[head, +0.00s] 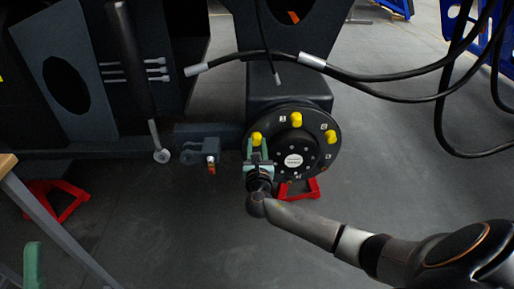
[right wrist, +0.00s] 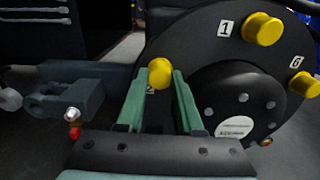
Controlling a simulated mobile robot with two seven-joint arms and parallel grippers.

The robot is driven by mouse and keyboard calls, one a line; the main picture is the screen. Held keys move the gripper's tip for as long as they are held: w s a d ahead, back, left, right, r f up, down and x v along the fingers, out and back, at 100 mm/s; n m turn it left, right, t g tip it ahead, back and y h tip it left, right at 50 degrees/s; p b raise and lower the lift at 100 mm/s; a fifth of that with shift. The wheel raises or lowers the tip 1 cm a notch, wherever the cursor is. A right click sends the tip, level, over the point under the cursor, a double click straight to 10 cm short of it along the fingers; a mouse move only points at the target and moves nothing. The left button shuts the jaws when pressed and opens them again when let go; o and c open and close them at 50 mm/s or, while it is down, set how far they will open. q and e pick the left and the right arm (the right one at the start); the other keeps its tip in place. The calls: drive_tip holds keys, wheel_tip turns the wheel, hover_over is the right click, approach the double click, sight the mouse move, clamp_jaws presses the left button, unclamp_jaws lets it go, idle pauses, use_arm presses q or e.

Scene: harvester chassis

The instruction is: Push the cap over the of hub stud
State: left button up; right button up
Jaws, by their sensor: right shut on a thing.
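The round black hub (head: 288,168) faces me, with a silver centre plate and numbered positions around its rim. Yellow caps sit on the rim by label 1 (head: 296,120) and label 6 (head: 330,137). My right gripper (head: 257,149) is at the hub's left side, its green fingers shut on another yellow cap (right wrist: 159,68) near label 2. The stud behind this cap is hidden, so I cannot tell how far the cap is over it. A green finger-like part of my left gripper (head: 33,265) shows at the lower left edge; its opening is not visible.
A grey clevis bracket (head: 200,150) with a red-tipped fitting is left of the hub. Black hoses (head: 370,78) hang across above and right. Red stands (head: 298,189) are on the floor below. Open floor lies in front.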

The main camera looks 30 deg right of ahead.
drive_tip(key=shift+w, duration=0.1)
drive_tip(key=o, duration=1.1)
drive_tip(key=shift+c, duration=0.2)
drive_tip(key=p+v, duration=0.2)
drive_tip(key=shift+s+a+r, duration=0.1)
drive_tip(key=shift+s+r, duration=0.05)
drive_tip(key=shift+s, duration=0.2)
drive_tip(key=shift+p+v, duration=0.45)
drive_tip(key=shift+v, duration=0.7)
